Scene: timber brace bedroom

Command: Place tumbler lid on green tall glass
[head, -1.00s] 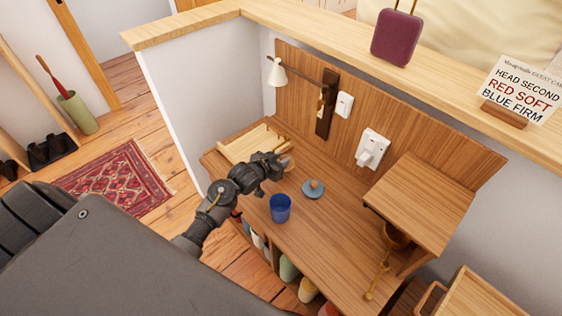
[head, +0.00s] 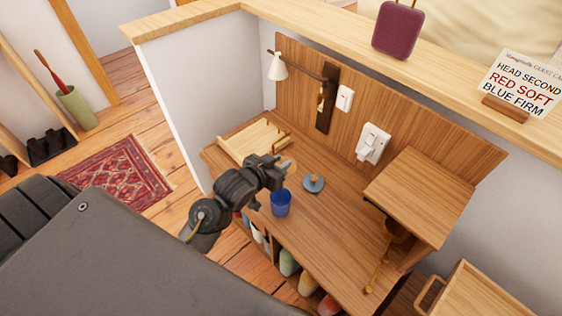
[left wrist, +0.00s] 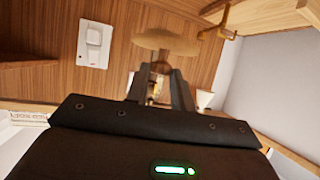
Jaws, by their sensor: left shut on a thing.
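My left gripper (head: 280,172) is shut on a tan, round, disc-shaped thing (head: 289,165), which looks like a lid. It holds it above the desk, beside and above a blue glass (head: 281,205). In the left wrist view the tan disc (left wrist: 165,42) sits at the tips of my left gripper's fingers (left wrist: 160,72), seen nearly edge-on. The blue glass stands upright and open on the desk. A blue round lid with a brown knob (head: 313,184) lies on the desk to the right of the glass. I cannot make out a green tall glass. My right gripper is not in view.
A wooden tray (head: 252,143) stands at the desk's far left end. A raised wooden shelf box (head: 420,195) stands at the right. A lamp (head: 277,66) and switches (head: 372,143) are on the back panel. The desk (head: 340,235) is clear in its middle.

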